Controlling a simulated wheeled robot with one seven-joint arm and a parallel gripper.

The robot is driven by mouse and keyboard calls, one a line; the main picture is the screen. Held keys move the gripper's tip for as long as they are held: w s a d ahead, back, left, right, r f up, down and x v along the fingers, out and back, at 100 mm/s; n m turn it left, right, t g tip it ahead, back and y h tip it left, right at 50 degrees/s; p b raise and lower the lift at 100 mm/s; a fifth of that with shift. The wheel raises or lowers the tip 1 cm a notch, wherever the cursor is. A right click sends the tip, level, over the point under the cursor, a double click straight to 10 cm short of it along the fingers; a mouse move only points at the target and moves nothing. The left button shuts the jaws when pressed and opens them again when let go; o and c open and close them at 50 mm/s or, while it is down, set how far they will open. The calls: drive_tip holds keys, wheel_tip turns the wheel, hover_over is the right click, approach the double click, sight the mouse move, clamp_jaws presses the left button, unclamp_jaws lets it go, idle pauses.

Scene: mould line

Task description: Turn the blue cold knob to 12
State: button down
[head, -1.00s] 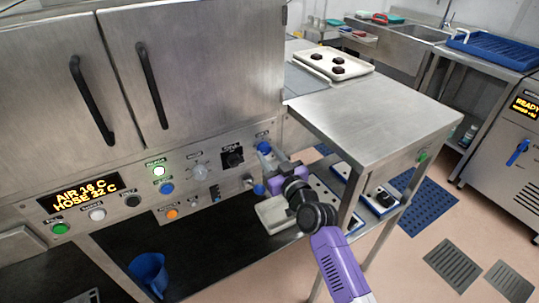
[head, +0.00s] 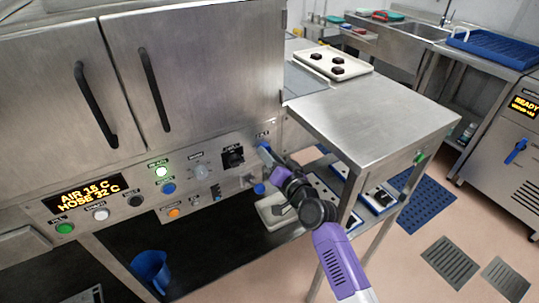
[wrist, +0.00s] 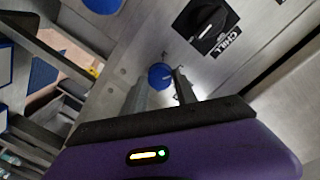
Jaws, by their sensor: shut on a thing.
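The blue cold knob (wrist: 160,76) sits on the steel panel between my gripper's two fingers in the wrist view. It carries a pale pointer mark. My gripper (wrist: 161,88) is shut on it. In the head view my gripper (head: 267,151) reaches the right end of the panel and hides most of the knob. The numbers round the knob are too small to read. The amber display (head: 86,194) shows AIR 15 C and HOSE 32 C.
A black CHILL switch (head: 233,156) is left of the knob; it also shows in the wrist view (wrist: 205,22). Several buttons line the panel. A steel table (head: 375,120) stands close on the right. A blue jug (head: 150,268) stands below the panel.

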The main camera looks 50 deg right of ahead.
drive_tip(key=shift+m, duration=0.3)
drive_tip(key=c, duration=1)
unclamp_jaws()
drive_tip(key=shift+o, duration=0.2)
drive_tip(key=shift+s, duration=0.15)
drive_tip(key=v, duration=0.7)
drive_tip(key=shift+s+b, duration=0.35)
drive_tip(key=shift+b, duration=0.05)
